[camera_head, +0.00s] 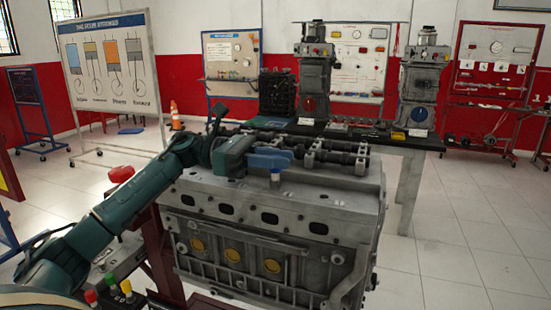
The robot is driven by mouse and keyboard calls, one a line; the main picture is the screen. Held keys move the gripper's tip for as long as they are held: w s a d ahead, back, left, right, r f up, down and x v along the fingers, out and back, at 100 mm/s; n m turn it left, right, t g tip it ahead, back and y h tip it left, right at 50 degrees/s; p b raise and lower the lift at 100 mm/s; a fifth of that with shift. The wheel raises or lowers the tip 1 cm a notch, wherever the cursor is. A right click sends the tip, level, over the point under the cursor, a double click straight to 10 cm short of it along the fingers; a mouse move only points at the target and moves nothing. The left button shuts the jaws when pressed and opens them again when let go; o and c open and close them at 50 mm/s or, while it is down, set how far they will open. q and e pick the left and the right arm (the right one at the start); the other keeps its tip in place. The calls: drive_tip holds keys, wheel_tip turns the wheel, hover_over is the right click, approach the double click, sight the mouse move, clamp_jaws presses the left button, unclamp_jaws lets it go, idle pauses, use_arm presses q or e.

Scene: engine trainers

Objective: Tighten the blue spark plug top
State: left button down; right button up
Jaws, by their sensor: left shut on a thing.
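The engine block (270,205) is grey and stands in front of me, with round yellow plugs on its near side. My left arm comes in from the lower left, and its gripper (276,160) is over the top deck near the front edge. The gripper's blue fingers are shut on the blue spark plug top (275,171). The plug top stands upright at the deck, and only a small lower part of it shows below the fingers. How deep it sits in the engine cannot be told. My right gripper is not in view.
A camshaft (328,154) runs along the deck behind the gripper. A dark table (420,141) behind the engine carries two upright machines (316,75). A whiteboard (112,70) stands at the left. Open tiled floor (455,230) lies to the right.

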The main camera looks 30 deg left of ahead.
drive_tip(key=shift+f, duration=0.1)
use_arm(q)
drive_tip(key=c, duration=1.3)
unclamp_jaws()
drive_tip(key=shift+o, duration=0.2)
drive_tip(key=shift+s+a, duration=0.15)
drive_tip(key=shift+a, duration=0.25)
drive_tip(key=b+v, duration=0.3)
drive_tip(key=v, duration=0.8)
drive_tip(key=shift+s+a, duration=0.2)
drive_tip(key=shift+a, duration=0.4)
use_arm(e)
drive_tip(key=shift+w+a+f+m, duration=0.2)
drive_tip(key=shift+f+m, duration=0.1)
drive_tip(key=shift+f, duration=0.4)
